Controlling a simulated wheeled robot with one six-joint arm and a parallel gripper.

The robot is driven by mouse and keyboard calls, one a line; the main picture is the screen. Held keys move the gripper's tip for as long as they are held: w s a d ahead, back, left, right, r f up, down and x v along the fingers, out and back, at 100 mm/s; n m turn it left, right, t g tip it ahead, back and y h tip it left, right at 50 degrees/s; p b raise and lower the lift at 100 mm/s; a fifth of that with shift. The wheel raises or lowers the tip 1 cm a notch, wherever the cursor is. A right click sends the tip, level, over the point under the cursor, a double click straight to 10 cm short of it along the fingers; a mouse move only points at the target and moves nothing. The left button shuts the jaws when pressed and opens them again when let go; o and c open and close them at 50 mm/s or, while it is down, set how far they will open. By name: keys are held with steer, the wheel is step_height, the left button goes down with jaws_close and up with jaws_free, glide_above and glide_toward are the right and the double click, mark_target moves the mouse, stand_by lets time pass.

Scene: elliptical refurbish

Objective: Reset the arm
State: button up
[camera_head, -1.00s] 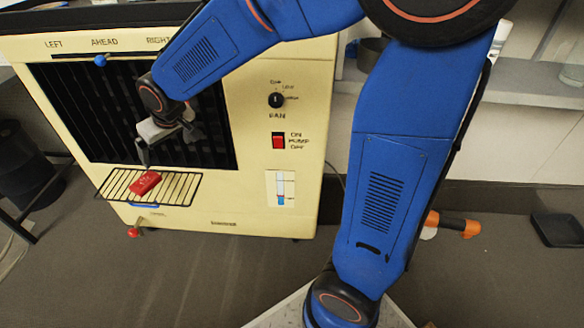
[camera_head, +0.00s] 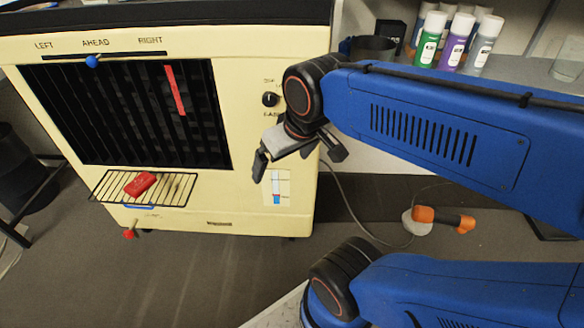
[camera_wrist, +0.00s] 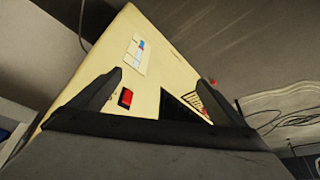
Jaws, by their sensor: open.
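My gripper (camera_head: 300,160) is in front of the right side of the cream machine (camera_head: 130,210) in the head view, close to its control panel. Its jaws are open and nothing shows between them. In the wrist view the two fingers (camera_wrist: 168,95) stand wide apart, with the machine's panel and red switch (camera_wrist: 125,97) beyond them. My blue arm is folded back to the right in the head view. The arm and gripper hide the machine's red switch there.
A red block (camera_head: 140,184) lies on the wire rack (camera_head: 175,188) at the machine's front. A red strip (camera_head: 175,90) shows on the dark grille. Paint bottles (camera_head: 453,45) stand on the shelf behind my arm. An orange-handled tool (camera_head: 443,218) lies on the floor at right.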

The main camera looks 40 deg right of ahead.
steer(key=shift+s+d+f, duration=0.15)
steer(key=shift+s+d, duration=0.05)
steer(key=shift+s, duration=0.45)
steer(key=shift+s+d+f, duration=0.15)
steer(key=shift+s, duration=0.45)
